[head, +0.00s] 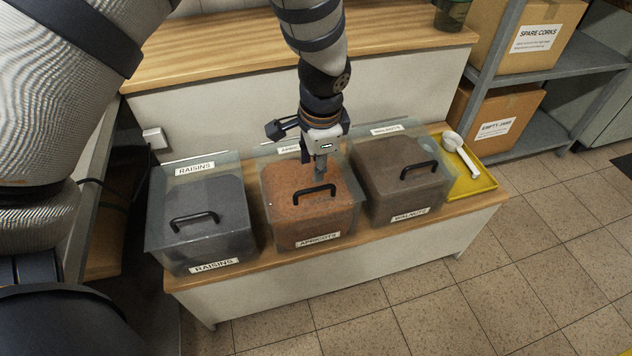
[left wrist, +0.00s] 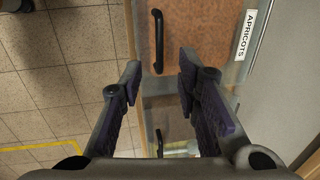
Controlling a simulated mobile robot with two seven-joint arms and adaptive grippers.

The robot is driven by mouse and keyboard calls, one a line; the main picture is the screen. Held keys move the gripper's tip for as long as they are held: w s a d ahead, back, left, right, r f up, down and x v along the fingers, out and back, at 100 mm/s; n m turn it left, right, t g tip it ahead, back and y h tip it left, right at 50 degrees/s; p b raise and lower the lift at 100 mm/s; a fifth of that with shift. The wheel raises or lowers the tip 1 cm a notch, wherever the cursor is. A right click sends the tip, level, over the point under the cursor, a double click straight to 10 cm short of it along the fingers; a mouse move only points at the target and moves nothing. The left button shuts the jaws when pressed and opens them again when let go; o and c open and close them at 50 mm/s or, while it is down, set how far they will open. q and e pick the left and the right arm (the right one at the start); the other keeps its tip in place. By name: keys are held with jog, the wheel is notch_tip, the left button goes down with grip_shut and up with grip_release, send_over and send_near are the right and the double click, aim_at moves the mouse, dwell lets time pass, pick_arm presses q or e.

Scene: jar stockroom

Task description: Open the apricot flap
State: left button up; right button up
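The apricot bin (head: 287,232) is the middle one of three clear bins, full of orange-brown fruit and labelled APRICOTS. Its clear flap lies shut, with a black bar handle (head: 315,190) on it. My left gripper (head: 320,172) is above the flap, just behind the handle in the head view, with its fingers pointing down. In the left wrist view the two dark fingers (left wrist: 160,82) are spread apart with nothing between them. The handle (left wrist: 157,42) shows beyond the fingertips, apart from them, and an APRICOTS label (left wrist: 243,37) is at the right. My right gripper is not in view.
The raisin bin (head: 197,222) stands left and the walnut bin (head: 402,180) right, both with shut flaps and black handles. A yellow tray (head: 484,184) with a white scoop (head: 459,152) is further right. A raised wooden shelf (head: 230,59) is behind. The floor in front is clear.

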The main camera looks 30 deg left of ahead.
aim_at(313, 189)
pick_arm(q)
jog(key=f, duration=0.5)
jog(key=w+a+f+b, duration=0.1)
jog(key=f, duration=0.2)
jog(key=shift+a+f, duration=0.1)
jog(key=shift+f, duration=0.2)
jog(key=shift+w, duration=0.1)
grip_shut()
